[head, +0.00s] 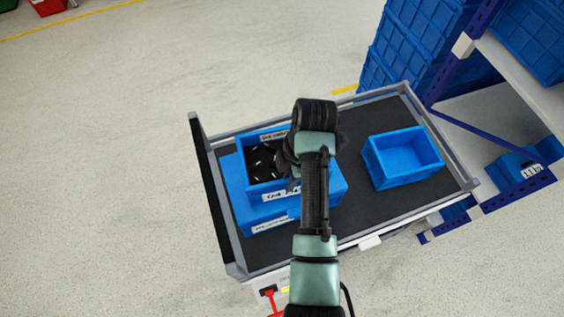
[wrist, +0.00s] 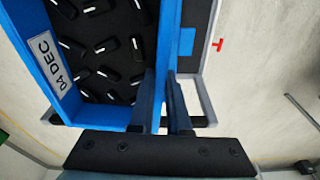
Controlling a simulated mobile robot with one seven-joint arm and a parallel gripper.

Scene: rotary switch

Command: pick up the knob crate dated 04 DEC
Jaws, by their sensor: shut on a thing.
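The knob crate (head: 254,183) is a blue open box holding several black knobs with white marks. In the wrist view the crate (wrist: 138,118) carries a white label reading 04 DEC, and its knobs fill the upper left. My gripper (wrist: 165,82) is shut on the crate's side wall, one finger inside and one outside. In the head view my arm hides the fingertips and the crate's right end. The crate is over a larger blue box (head: 236,194) with labels on its front; I cannot tell whether they touch.
The cart (head: 350,217) has a dark top and raised grey rails. An empty blue crate (head: 378,171) stands on its right half. A blue-framed shelf (head: 492,120) with blue crates is at the right. Open floor (head: 120,150) lies to the left.

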